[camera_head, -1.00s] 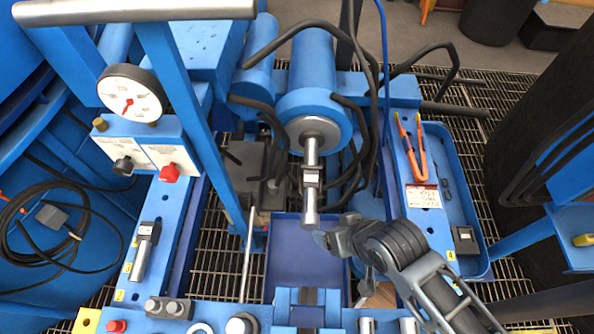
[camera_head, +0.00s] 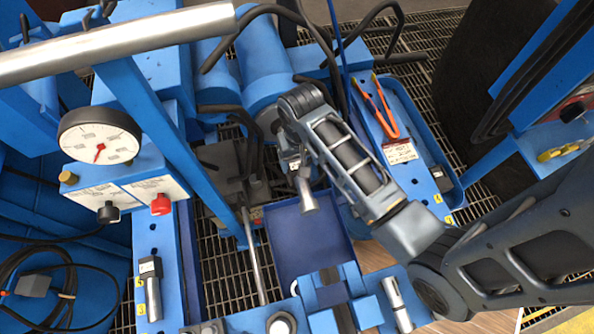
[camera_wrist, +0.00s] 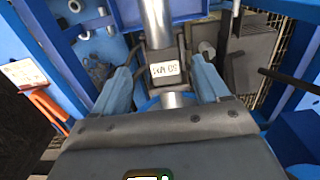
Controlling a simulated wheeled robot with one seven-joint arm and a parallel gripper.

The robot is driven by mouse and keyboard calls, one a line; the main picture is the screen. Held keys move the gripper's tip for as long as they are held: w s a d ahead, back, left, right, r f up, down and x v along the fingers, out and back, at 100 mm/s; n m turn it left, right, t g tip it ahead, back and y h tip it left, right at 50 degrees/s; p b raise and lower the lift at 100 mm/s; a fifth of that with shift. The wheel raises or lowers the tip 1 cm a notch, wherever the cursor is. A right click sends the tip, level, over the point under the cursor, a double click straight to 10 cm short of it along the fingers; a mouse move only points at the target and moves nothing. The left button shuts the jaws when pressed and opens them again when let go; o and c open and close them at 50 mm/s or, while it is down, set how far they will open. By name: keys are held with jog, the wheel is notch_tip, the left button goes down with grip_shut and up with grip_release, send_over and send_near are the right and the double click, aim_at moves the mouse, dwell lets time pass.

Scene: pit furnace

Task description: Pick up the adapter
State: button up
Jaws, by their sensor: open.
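The adapter, a dark block with a white label and a bright metal tube, is at the end of the blue cylinder's rod. In the head view its tube (camera_head: 307,193) points down over a blue tray, and my arm hides part of the upper end. In the wrist view its labelled block (camera_wrist: 163,70) lies between the two fingers of my gripper (camera_wrist: 162,82), which are open on either side of it. I see a gap on both sides. My gripper's fingers are hidden in the head view.
The blue cylinder (camera_head: 268,70) and black hoses crowd the upper middle. A blue tray (camera_head: 305,240) lies below the adapter. Orange-handled pliers (camera_head: 377,108) lie on the right shelf. A pressure gauge (camera_head: 98,135) stands left.

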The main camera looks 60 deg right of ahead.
jog(key=shift+w+a+f, duration=0.1)
jog(key=shift+f, duration=1.05)
jog(key=shift+a+f, duration=0.1)
jog(key=shift+f, duration=1)
grip_shut()
